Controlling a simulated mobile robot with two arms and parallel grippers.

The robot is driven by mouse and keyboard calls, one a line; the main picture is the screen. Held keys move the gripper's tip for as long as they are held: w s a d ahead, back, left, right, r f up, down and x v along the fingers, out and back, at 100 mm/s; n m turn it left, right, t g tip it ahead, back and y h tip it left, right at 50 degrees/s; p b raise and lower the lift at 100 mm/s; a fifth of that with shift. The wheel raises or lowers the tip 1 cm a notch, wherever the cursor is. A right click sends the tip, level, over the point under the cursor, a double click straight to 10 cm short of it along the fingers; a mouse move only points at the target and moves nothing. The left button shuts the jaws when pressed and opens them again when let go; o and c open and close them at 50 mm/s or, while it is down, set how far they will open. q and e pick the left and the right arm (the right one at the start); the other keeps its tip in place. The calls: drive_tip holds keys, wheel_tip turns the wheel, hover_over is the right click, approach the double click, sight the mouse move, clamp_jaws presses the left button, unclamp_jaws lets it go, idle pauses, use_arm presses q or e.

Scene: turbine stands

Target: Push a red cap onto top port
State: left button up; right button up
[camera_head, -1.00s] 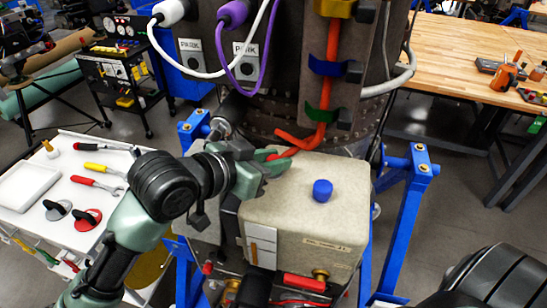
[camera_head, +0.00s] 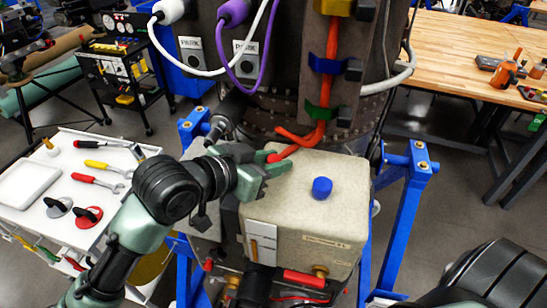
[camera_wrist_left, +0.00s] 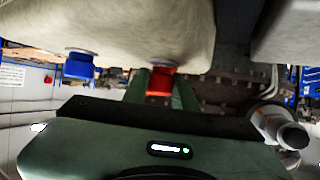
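A red cap (camera_head: 273,158) is at the back left of the beige box's top (camera_head: 300,190), between the fingers of my left gripper (camera_head: 272,160). In the left wrist view the red cap (camera_wrist_left: 160,82) sits against a grey round port (camera_wrist_left: 162,64) on the box, with a green finger on each side that appears to touch it. How far the cap is seated cannot be told. A blue cap (camera_head: 322,187) stands on the box top, and also shows in the left wrist view (camera_wrist_left: 78,67). My right gripper is out of view.
An orange-red hose (camera_head: 302,138) and the dark turbine casing (camera_head: 275,118) are close behind my left gripper. Blue stand posts (camera_head: 402,215) flank the box. A white cart (camera_head: 55,215) with tools is at left. Space above the box's front is clear.

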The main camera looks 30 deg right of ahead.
use_arm(q)
drive_tip(key=o, duration=0.4)
drive_tip(key=shift+f, duration=0.45)
drive_tip(key=shift+s+r, duration=0.1)
drive_tip(key=shift+r, duration=0.05)
drive_tip(key=shift+w+r, duration=0.1)
drive_tip(key=shift+w, duration=0.1)
drive_tip(key=shift+o, duration=0.7)
drive_tip(key=shift+r, duration=0.1)
drive_tip(key=shift+s+r, duration=0.1)
